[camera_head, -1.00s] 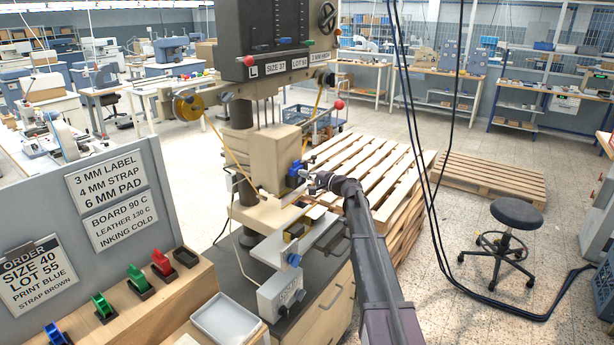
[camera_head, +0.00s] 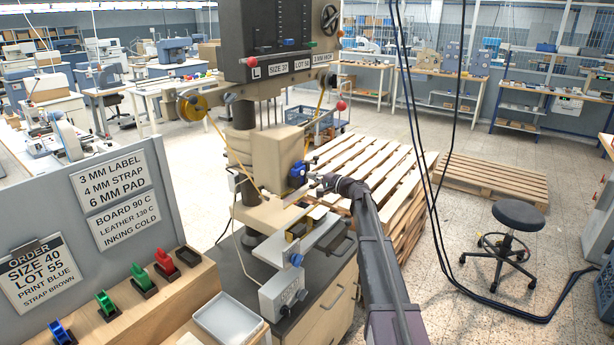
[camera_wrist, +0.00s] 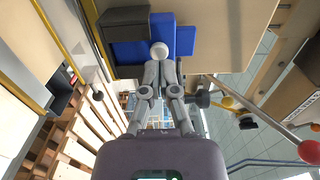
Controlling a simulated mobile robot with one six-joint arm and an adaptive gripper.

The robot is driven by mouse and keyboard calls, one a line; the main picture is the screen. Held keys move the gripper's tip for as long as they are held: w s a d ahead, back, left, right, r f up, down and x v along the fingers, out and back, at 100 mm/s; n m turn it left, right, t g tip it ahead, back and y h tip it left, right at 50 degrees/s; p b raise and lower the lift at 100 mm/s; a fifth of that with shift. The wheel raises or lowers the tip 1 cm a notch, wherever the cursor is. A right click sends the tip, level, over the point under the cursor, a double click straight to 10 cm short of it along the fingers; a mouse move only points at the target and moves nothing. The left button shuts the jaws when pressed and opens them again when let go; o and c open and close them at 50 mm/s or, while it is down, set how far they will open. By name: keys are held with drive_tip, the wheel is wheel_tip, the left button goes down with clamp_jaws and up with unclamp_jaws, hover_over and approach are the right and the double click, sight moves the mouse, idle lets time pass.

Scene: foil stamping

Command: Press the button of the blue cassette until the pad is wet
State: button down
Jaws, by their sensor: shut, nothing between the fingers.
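The blue cassette (camera_head: 298,173) is mounted on the front of the stamping press head. It also shows in the wrist view as blue blocks (camera_wrist: 185,41) just beyond my fingertips, beside a dark block (camera_wrist: 124,20). My gripper (camera_head: 316,183) is shut and empty, just right of the cassette in the head view. In the wrist view my gripper (camera_wrist: 160,62) has its fingertips together, overlapping the cassette's lower edge. I cannot tell whether they touch it. I cannot make out the button apart from the fingertips, nor the pad and its wetness.
The press (camera_head: 277,155) stands on a dark-topped cabinet, with a grey control box (camera_head: 284,295) at its front. A wooden rack (camera_head: 135,305) holds blue, green and red cassettes at lower left. Pallets (camera_head: 375,165) lie behind my arm. Dark cables (camera_head: 425,190) hang at right.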

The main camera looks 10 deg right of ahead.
drive_tip(key=v, duration=1.1)
idle(1.4)
